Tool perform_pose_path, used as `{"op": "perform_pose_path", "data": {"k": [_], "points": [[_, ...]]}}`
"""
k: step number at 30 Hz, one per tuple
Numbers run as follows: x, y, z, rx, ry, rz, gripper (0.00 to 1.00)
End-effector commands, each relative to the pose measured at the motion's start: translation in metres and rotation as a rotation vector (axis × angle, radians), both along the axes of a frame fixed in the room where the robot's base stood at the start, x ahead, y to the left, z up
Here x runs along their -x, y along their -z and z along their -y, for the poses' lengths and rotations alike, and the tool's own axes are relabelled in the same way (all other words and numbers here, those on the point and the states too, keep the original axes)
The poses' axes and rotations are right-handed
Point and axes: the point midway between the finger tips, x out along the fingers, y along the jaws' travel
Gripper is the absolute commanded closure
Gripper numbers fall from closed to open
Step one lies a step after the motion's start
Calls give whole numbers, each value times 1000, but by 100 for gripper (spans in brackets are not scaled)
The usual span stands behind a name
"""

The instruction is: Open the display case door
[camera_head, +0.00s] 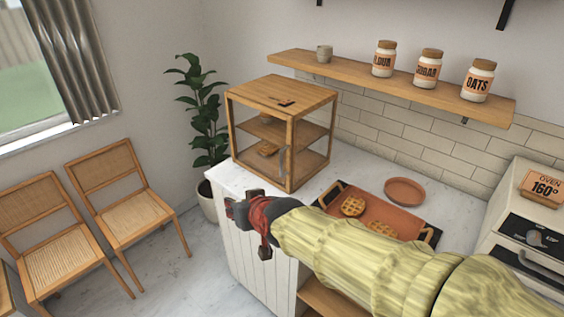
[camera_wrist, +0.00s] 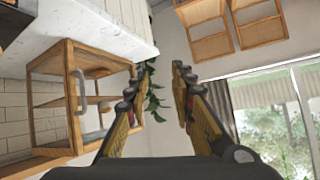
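The display case (camera_head: 290,140) is a wooden box with clear panes and inner shelves, standing on the white counter (camera_head: 222,180). Its door appears closed, with a grey vertical handle (camera_head: 283,162) near the right side of the front. Some pastries (camera_head: 267,148) show inside. In the wrist view the case (camera_wrist: 50,65) lies left of my fingers, with the handle (camera_wrist: 76,92) facing them. My gripper (camera_head: 250,222) is in front of the counter, below and left of the handle, apart from it. In the wrist view my gripper (camera_wrist: 156,85) is open, with nothing between its fingers.
A shelf with jars (camera_head: 428,68) hangs above. A potted plant (camera_head: 203,125) stands left of the case. Two chairs (camera_head: 125,205) stand at the left; floor between is clear.

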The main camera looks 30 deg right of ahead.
Motion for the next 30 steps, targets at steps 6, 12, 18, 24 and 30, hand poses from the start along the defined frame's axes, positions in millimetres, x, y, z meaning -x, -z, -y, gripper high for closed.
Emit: {"op": "perform_pose_path", "data": {"k": [6,12,18,24,30], "points": [[-86,15,50,38,205,235,76],[-112,35,112,167,423,412,76],[-104,47,150,295,562,507,76],[-103,50,164,339,604,538,76],[-125,51,181,339,605,538,76]]}}
